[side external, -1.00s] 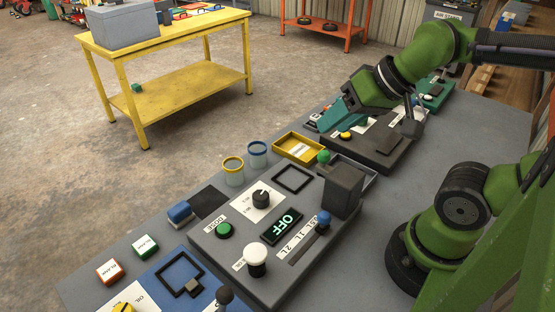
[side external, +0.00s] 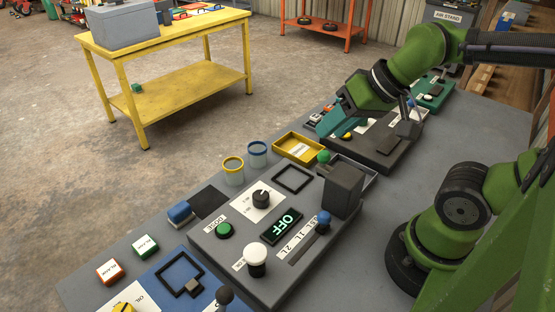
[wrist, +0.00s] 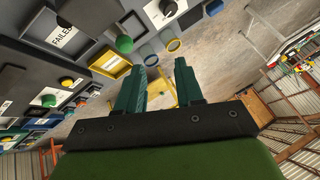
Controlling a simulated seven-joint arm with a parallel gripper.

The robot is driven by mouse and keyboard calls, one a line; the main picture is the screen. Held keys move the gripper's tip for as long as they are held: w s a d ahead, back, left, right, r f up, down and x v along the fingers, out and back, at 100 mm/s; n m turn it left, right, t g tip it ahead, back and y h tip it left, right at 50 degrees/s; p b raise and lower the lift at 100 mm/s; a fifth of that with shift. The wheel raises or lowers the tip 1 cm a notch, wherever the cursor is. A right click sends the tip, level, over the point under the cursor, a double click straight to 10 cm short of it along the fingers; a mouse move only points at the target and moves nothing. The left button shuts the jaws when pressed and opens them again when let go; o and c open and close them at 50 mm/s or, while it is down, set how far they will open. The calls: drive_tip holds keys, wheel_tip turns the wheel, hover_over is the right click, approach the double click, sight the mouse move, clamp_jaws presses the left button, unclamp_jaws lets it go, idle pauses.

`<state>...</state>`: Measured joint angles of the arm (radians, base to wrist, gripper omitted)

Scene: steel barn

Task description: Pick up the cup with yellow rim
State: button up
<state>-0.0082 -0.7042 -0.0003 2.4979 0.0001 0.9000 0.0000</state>
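The cup with the yellow rim (side external: 233,174) stands upright on the grey bench, left of the yellow tray. It also shows in the wrist view (wrist: 174,46), ahead of the fingers. A similar cup with a blue rim (side external: 257,155) stands close beside it, to its right in the side view; it shows in the wrist view (wrist: 147,50) too. My gripper (side external: 328,124) is above the bench, well to the right of both cups. In the wrist view its two teal fingers (wrist: 160,68) are apart with nothing held between them.
A yellow tray (side external: 278,149) lies between the cups and my gripper. The grey control panel (side external: 211,240) with knobs and an OFF display is in front of the cups. A dark panel (side external: 388,155) is under my gripper. A yellow table (side external: 200,91) stands beyond the bench.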

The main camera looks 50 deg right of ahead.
drive_tip(key=w+a+f+n+g, duration=0.1)
drive_tip(key=w+f+n+g, duration=0.15)
drive_tip(key=w, duration=0.95)
drive_tip(key=n+g+h, duration=0.2)
drive_tip(key=n+g, duration=0.2)
drive_tip(key=n, duration=0.2)
hover_over(237, 162)
drive_tip(key=shift+f, duration=2.2)
wheel_tip(237, 162, down, 16)
drive_tip(key=shift+r, duration=0.1)
clamp_jaws()
